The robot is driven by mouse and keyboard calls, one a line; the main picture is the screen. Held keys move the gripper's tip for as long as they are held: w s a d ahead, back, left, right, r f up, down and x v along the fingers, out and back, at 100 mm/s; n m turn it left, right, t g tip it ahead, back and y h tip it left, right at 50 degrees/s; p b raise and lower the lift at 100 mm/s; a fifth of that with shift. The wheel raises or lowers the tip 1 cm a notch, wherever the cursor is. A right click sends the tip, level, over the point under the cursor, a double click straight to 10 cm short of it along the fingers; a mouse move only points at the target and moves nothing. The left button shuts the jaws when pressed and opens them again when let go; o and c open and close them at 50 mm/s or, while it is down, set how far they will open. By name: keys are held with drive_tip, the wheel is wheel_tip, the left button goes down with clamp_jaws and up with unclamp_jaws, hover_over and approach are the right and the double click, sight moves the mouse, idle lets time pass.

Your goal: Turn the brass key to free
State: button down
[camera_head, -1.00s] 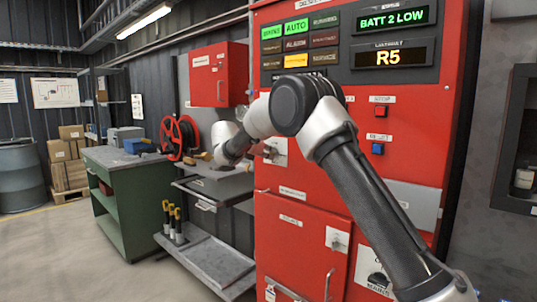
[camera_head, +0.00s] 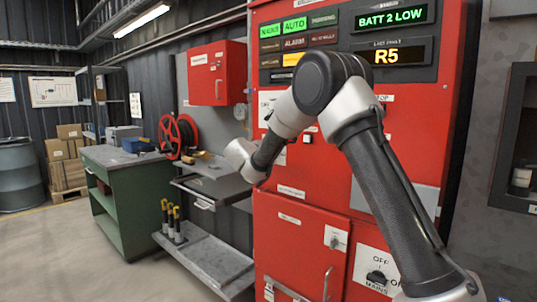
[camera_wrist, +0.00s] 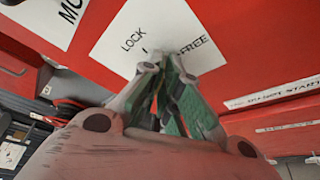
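The white plate marked LOCK and FREE (camera_wrist: 115,42) is on the red panel in the wrist view. A short dark mark on it lies between the two words. My gripper (camera_wrist: 165,68) is in front of the lower part of this plate, its two green-padded fingers close together. The brass key cannot be made out; the fingers cover the plate's middle. Whether the fingers touch each other or hold something is unclear. In the head view my arm reaches across the red cabinet (camera_head: 300,225), and the fingers are hidden from sight.
Another white plate (camera_wrist: 45,15) is at upper left in the wrist view. A label strip (camera_wrist: 270,93) is at right. In the head view, the MAINS switch (camera_head: 377,277) is low on the cabinet. A grey shelf (camera_head: 205,260) and a green bench (camera_head: 120,200) stand left.

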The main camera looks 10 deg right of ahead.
drive_tip(key=m+t, duration=0.1)
drive_tip(key=m, duration=0.1)
drive_tip(key=m+t, duration=0.1)
drive_tip(key=m, duration=0.1)
drive_tip(key=shift+d+f+m+h, duration=0.1)
drive_tip(key=shift+f+m+h, duration=0.2)
drive_tip(key=shift+f+m, duration=0.1)
idle(0.4)
drive_tip(key=shift+s, duration=0.1)
drive_tip(key=c, duration=1.7)
unclamp_jaws()
drive_tip(key=shift+o, duration=0.2)
drive_tip(key=v, duration=1.2)
drive_tip(key=shift+f, duration=0.15)
